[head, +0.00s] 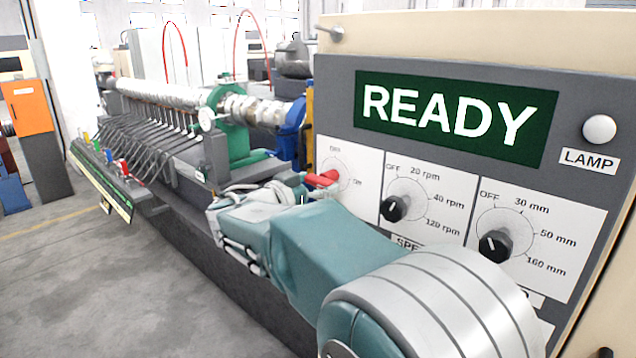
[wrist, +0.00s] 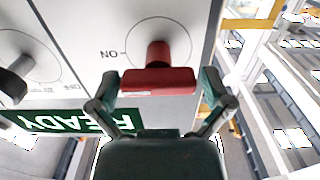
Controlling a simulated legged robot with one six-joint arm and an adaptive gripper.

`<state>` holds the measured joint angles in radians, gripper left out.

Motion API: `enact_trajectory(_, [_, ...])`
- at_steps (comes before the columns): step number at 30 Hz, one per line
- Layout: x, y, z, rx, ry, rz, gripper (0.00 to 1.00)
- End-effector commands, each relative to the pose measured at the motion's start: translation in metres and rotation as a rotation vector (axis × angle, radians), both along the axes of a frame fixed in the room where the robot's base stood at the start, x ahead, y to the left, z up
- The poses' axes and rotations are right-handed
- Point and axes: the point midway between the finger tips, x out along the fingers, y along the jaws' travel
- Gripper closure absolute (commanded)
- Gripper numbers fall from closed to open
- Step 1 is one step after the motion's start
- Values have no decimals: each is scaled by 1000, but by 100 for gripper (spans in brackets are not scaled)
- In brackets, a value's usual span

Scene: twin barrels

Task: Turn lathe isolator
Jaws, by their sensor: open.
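The lathe isolator is a red handle (head: 322,179) on a white dial plate at the left end of the grey control panel (head: 340,100). It also shows in the wrist view as a red crossbar on a short stem (wrist: 157,82), centred over a round dial. My gripper (wrist: 160,88) is open, with one finger at each end of the crossbar. A clear grip does not show, and I cannot tell whether either finger touches it. In the head view my gripper (head: 295,188) is beside the handle, its fingertips partly hidden. The display (head: 450,115) reads READY.
Two black knobs, a speed knob (head: 395,208) and a millimetre knob (head: 494,245), sit right of the isolator. A white lamp (head: 599,129) is at upper right. The lathe (head: 190,110) with its crankshaft extends back left. Open floor (head: 90,280) lies at left.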

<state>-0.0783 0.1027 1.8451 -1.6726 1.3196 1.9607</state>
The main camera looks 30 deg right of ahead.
Motion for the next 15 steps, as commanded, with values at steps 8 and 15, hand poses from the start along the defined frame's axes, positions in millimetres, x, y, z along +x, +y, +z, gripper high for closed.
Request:
enact_trajectory(8, [0,0,0,0,0,0,58])
enact_trajectory(15, [0,1,0,-1,4,2,59])
